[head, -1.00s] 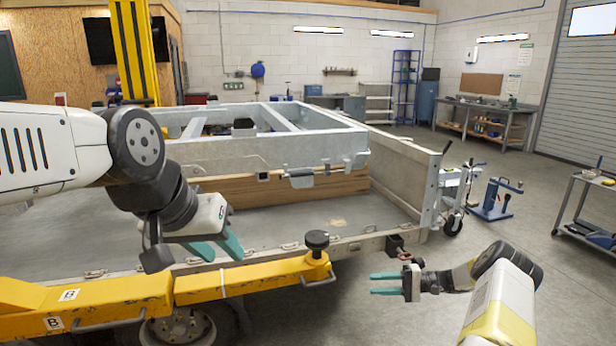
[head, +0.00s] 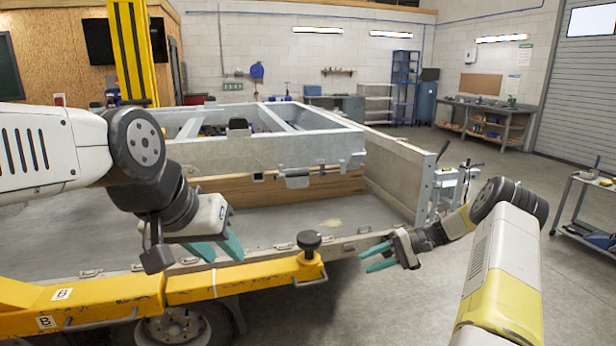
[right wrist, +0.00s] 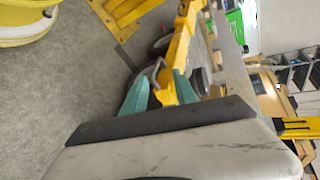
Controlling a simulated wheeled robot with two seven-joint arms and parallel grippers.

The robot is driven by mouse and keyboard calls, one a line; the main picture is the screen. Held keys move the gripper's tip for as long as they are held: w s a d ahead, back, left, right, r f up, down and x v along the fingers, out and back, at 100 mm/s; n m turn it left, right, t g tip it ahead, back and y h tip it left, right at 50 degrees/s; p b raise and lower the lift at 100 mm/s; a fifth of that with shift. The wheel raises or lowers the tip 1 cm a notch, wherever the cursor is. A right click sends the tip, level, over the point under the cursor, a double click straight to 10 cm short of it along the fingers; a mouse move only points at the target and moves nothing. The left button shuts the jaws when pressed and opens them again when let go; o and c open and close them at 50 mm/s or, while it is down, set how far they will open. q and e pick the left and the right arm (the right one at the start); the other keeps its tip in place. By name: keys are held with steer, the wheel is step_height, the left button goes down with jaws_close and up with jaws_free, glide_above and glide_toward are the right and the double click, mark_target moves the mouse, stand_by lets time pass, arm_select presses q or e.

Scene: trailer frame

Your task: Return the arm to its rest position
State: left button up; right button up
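My left gripper (head: 226,258) is at the left in the head view, over the trailer bed. Its two teal fingers are apart with nothing between them. My right gripper (head: 367,262) is right of centre, near the trailer's side edge, with its teal fingers pointing left. It is open and empty. In the right wrist view its fingers (right wrist: 158,92) stand apart, with the yellow lift arm (right wrist: 172,65) beyond them. My right arm is bent at the elbow on the right of the head view.
The yellow lift arm (head: 225,283) with its black pad (head: 310,240) runs along the trailer's near side. A grey metal frame (head: 225,152) rests on the trailer (head: 270,217). A trolley (head: 590,212) stands at the far right. Floor to the right is open.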

steer(key=s+a+r+n+h, duration=0.1)
steer(key=s+a+r+h, duration=0.25)
steer(key=s+r, duration=0.45)
steer(key=s+a+r+n+h, duration=0.15)
steer(key=s+r+h, duration=0.25)
steer(key=r, duration=0.8)
steer(key=s+r+t+h, duration=0.2)
steer(key=s+r+t, duration=0.1)
steer(key=s, duration=0.7)
steer(key=s+r+t+h, duration=0.2)
steer(key=s+r+t, duration=0.1)
steer(key=s, duration=0.7)
steer(key=shift+s+r+t, duration=0.15)
steer(key=shift+r+t, duration=0.15)
steer(key=shift+t, duration=0.3)
